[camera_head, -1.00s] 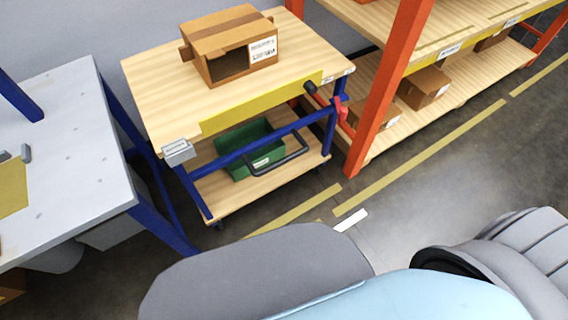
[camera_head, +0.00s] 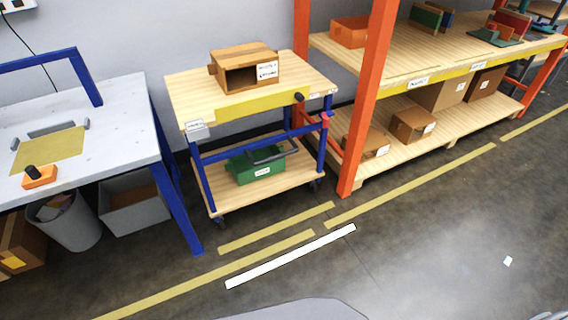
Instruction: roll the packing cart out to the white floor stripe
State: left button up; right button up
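The packing cart (camera_head: 185,96) has a wooden top, a wooden lower shelf and a blue frame on casters. It stands against the wall between the grey workbench and the orange rack. An open cardboard box (camera_head: 244,68) sits on its top, and a green bin (camera_head: 256,168) sits on its lower shelf. A dark handle bar shows at the cart's front, with a red part at its right corner. The white floor stripe (camera_head: 290,257) lies in front of the cart, beyond yellow floor lines. Neither gripper is in view.
The grey workbench (camera_head: 110,115) stands close on the cart's left, with a grey bin (camera_head: 135,205) and a bucket (camera_head: 67,222) below it. The orange rack post (camera_head: 368,100) stands close on the right. The floor around the white stripe is clear.

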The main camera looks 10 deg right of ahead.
aim_at(194, 93)
jog(key=z, duration=0.5)
jog(key=i, duration=1.85)
jog(key=u, duration=0.8)
